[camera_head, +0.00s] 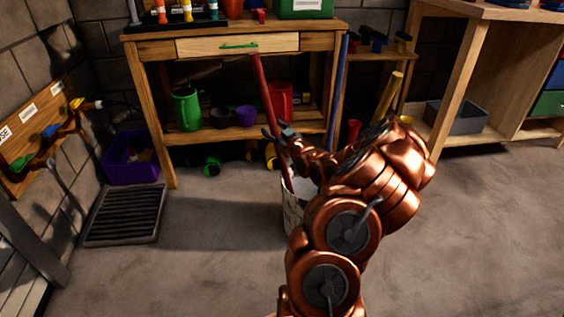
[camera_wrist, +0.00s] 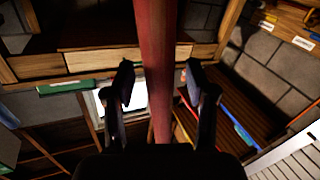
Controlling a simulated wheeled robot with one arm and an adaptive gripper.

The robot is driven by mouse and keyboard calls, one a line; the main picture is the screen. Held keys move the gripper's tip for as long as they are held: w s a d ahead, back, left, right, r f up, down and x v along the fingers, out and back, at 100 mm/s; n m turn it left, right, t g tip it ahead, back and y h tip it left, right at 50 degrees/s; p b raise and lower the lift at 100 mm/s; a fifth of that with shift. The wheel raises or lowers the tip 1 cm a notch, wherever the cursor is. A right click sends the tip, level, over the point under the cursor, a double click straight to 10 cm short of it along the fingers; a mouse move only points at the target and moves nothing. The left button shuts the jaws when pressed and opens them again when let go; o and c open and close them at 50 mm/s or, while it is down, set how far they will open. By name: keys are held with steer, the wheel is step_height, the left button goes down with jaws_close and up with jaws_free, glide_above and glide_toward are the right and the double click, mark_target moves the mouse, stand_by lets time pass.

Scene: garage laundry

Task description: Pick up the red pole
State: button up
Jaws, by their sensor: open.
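The red pole (camera_head: 263,90) stands tilted in front of the wooden workbench, its lower end in a whitish bin (camera_head: 293,215) on the floor. My gripper (camera_head: 277,136) is at the pole's middle height, above the bin. In the wrist view the pole (camera_wrist: 157,40) runs down between the two fingers of my gripper (camera_wrist: 160,78). The fingers are open, with a visible gap on each side of the pole. My arm hides part of the bin.
The workbench (camera_head: 160,95) with a drawer and shelf stands just behind. A blue pole (camera_head: 336,95) and a yellowish pole (camera_head: 389,96) stand to the right. A purple bin (camera_head: 130,170) and a dark grate (camera_head: 124,215) lie left. The front floor is clear.

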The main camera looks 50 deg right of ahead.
steer(key=shift+c, duration=0.2)
jaws_close()
stand_by(0.5)
